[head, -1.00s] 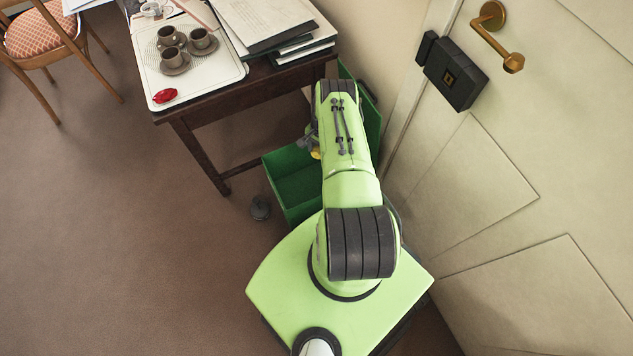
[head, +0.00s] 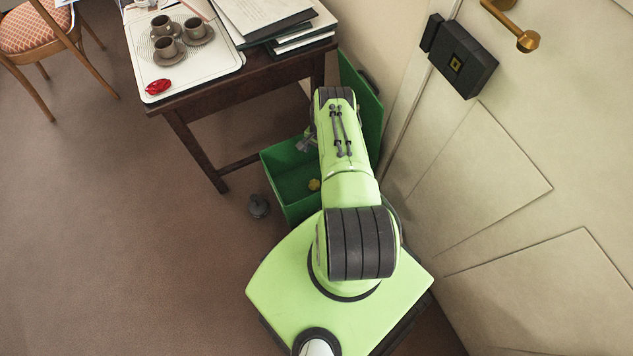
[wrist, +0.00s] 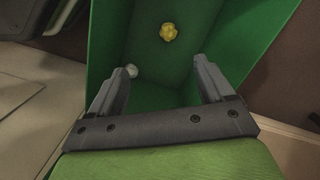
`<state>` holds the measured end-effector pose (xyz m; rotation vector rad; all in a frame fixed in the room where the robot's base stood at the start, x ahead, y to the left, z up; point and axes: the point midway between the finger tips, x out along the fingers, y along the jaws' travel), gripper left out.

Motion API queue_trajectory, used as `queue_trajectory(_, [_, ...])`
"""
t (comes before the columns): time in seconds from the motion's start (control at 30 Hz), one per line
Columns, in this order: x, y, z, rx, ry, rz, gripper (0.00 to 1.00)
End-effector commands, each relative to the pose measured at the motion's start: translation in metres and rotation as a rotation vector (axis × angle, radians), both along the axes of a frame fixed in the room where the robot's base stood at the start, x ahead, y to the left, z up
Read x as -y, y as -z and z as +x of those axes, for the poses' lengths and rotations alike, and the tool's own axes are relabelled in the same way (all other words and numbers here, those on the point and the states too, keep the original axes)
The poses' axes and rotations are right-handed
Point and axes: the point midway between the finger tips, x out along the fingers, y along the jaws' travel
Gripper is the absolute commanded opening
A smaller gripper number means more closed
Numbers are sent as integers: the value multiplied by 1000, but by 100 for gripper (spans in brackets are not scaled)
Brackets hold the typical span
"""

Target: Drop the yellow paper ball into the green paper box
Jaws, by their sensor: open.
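The yellow paper ball (head: 314,185) lies inside the green paper box (head: 277,163). In the wrist view the ball (wrist: 168,32) rests on the floor of the box, beyond my fingertips and apart from them. My gripper (wrist: 160,82) is open and empty, its two fingers spread over the box. In the head view my gripper (head: 306,144) shows only in part at the box, and my arm hides the box's right side. The box's green wall (wrist: 228,40) rises to the right in the wrist view.
A small whitish ball (wrist: 131,71) shows in the box by my left finger. A dark table (head: 255,85) holds a tray (head: 150,55) with cups and a red item (head: 158,87). A dark round object (head: 258,205) stands on the floor left of the box. A door (head: 530,150) is at right.

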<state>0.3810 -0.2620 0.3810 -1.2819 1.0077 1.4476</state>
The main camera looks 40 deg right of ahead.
Motion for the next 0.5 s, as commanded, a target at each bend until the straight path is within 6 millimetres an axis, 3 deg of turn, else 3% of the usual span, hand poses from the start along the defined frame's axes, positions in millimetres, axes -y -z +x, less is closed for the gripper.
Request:
queue_trajectory(0.23, [2, -11, 1, 1, 0, -1, 81])
queue_trajectory(0.5, [10, -86, 3, 1, 1, -2, 81])
